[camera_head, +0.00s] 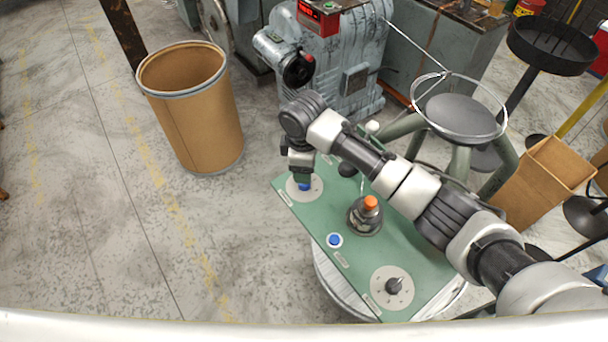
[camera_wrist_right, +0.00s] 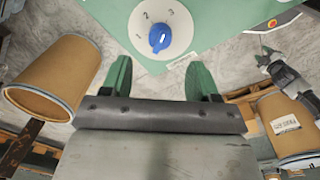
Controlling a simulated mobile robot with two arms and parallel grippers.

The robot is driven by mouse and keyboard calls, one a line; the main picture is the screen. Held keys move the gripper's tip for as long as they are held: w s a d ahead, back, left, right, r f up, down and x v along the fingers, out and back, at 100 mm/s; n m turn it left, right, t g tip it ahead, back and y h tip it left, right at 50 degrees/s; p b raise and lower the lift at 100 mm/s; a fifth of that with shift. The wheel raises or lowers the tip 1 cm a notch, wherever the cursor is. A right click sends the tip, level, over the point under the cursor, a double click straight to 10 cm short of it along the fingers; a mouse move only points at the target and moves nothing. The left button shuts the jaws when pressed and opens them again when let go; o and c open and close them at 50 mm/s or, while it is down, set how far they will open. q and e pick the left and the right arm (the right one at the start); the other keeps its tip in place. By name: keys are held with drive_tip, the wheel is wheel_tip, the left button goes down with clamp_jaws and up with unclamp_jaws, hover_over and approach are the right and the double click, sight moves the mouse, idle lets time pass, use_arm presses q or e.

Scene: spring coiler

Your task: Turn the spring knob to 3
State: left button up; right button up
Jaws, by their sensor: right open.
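A blue knob (camera_head: 304,187) sits on a white dial (camera_head: 315,192) at the far-left end of the green panel (camera_head: 330,207). In the right wrist view the blue knob (camera_wrist_right: 160,38) stands on the dial (camera_wrist_right: 184,38), which is marked 1, 2 and 3. A pale mark shows on the knob, but I cannot tell which number it points to. My right gripper (camera_head: 301,167) hangs just above the knob in the head view. In the right wrist view my right gripper (camera_wrist_right: 160,72) is open and empty, its green fingers apart from the knob. My left gripper is out of view.
The panel also carries an orange-topped control (camera_head: 370,203), a blue button (camera_head: 334,240) and a dark knob (camera_head: 394,286) on a grey dial. A brown drum (camera_head: 195,115), a grey machine (camera_head: 345,60) and a stool (camera_head: 460,115) stand around it. The left floor is clear.

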wheel_tip(320, 180, up, 4)
drive_tip(key=shift+s+f, duration=0.1)
drive_tip(key=shift+f, duration=0.1)
idle(0.5)
